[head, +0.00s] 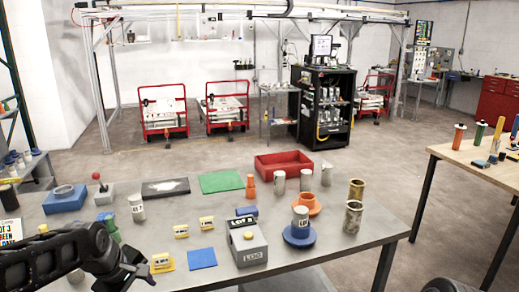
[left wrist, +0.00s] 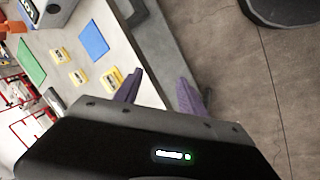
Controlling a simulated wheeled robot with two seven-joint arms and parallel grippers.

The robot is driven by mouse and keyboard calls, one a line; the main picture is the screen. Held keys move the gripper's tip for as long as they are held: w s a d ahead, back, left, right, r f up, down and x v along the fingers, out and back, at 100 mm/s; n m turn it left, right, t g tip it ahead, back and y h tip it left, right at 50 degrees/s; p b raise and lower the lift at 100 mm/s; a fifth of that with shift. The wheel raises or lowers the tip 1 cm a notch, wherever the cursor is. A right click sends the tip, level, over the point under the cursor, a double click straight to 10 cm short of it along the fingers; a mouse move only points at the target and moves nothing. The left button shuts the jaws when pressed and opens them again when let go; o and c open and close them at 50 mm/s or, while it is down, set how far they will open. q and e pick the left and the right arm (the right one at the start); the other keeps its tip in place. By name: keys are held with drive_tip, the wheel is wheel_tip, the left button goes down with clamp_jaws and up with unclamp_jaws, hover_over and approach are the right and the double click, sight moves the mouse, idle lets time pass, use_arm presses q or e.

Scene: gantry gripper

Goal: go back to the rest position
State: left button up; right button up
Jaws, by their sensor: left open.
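My left gripper (head: 140,271) is over the near left edge of the grey table (head: 345,250), beside a yellow block with a white label (head: 162,262). In the left wrist view the gripper (left wrist: 160,94) has its two purple fingers apart with nothing between them. The table edge and floor show behind the fingers, and the labelled yellow block (left wrist: 110,78) lies beyond the left finger.
A blue mat (head: 202,258), a grey LOC box (head: 246,243), a blue dish with a labelled cylinder (head: 299,237) and a red tray (head: 283,163) are on the table. A wooden table (head: 475,160) stands right. The floor between is clear.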

use_arm(q)
drive_tip(key=s+d+f+m+h, duration=0.1)
drive_tip(key=d+f+m, duration=0.5)
drive_tip(key=f, duration=0.5)
drive_tip(key=s+d+f+m+h, duration=0.1)
drive_tip(key=s+d+f+m, duration=0.15)
drive_tip(key=d+f, duration=0.65)
drive_tip(key=s+d+f+m+g, duration=0.1)
drive_tip(key=s+d+f, duration=0.2)
drive_tip(key=s+f, duration=0.5)
drive_tip(key=s+d+f+m+g+h, duration=0.1)
drive_tip(key=s+d+f+g, duration=0.1)
drive_tip(key=s+f, duration=0.6)
drive_tip(key=s+d, duration=0.1)
drive_tip(key=s, duration=0.3)
drive_tip(key=shift+s+d+m+g, duration=0.3)
drive_tip(key=shift+s+m, duration=0.05)
